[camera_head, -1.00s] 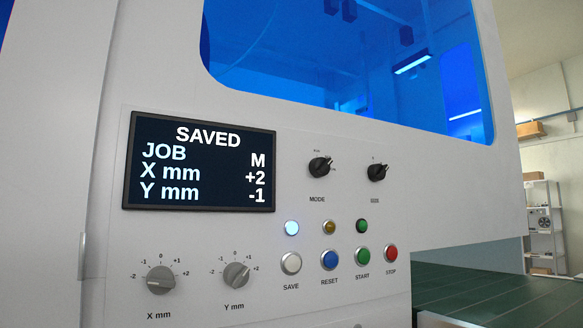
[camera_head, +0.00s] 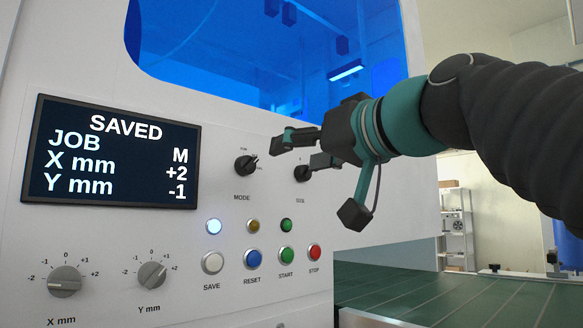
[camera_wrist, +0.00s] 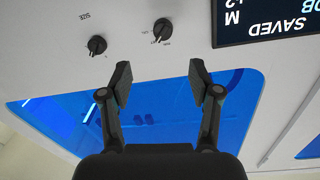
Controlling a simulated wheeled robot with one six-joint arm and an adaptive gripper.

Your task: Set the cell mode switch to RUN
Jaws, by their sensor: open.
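The black MODE switch (camera_head: 246,166) is a round knob on the white panel, right of the display. Its pointer seems to face upper right; its position labels are too small to read. In the wrist view, which is upside down, the MODE knob (camera_wrist: 162,29) sits at the upper middle. My gripper (camera_head: 301,151) reaches in from the right, between the MODE and SIZE knobs in the picture. Its two fingers (camera_wrist: 160,80) are spread and empty, with the MODE knob ahead of the gap between them. No contact with the knob shows.
The SIZE knob (camera_head: 302,172) is close to the right, partly behind my gripper. The display (camera_head: 112,152) reads SAVED, JOB M, X +2, Y -1. Below are lamps, push buttons such as RESET (camera_head: 253,258), and X (camera_head: 65,281) and Y (camera_head: 152,274) dials. A blue window (camera_head: 230,60) is above.

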